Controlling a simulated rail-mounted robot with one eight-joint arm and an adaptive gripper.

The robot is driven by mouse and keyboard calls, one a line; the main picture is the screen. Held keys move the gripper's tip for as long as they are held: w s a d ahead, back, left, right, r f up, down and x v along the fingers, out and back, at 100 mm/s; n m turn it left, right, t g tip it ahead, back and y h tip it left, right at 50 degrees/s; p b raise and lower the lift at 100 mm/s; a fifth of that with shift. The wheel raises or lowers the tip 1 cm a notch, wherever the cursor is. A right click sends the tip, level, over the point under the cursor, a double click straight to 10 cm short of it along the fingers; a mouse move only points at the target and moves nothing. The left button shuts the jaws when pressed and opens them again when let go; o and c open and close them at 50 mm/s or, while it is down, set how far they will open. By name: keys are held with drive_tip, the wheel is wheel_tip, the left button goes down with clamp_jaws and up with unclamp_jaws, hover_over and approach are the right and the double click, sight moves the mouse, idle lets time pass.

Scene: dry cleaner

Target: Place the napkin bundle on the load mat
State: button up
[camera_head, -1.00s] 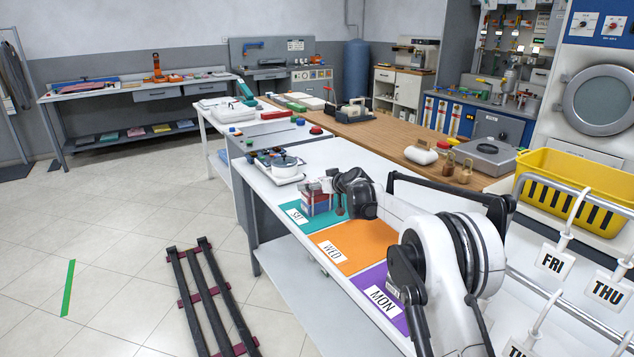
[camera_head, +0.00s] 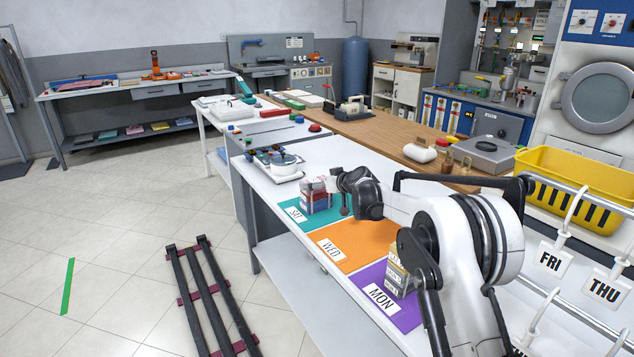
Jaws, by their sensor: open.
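A small red, blue and white bundle (camera_head: 316,199) stands on the teal mat (camera_head: 325,219). A yellow and grey stack (camera_head: 396,272) stands on the purple mat labelled MON (camera_head: 402,314), partly hidden by my arm. I cannot tell for sure which of these is the napkin bundle. The orange mat labelled WED (camera_head: 365,239) between them is bare where I see it. No mat is visibly marked as the load mat. My gripper (camera_head: 334,190) is open at the right of the teal-mat bundle, close to its top; whether they touch is unclear.
A tray with a round white item (camera_head: 284,164) lies behind the teal mat. A yellow basket (camera_head: 575,185) and a rail with hanging day tags (camera_head: 553,259) stand at the right.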

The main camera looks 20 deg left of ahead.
drive_tip(key=v, duration=1)
drive_tip(key=shift+s+d+r, duration=0.2)
drive_tip(key=shift+s+r, duration=0.05)
drive_tip(key=shift+s, duration=0.05)
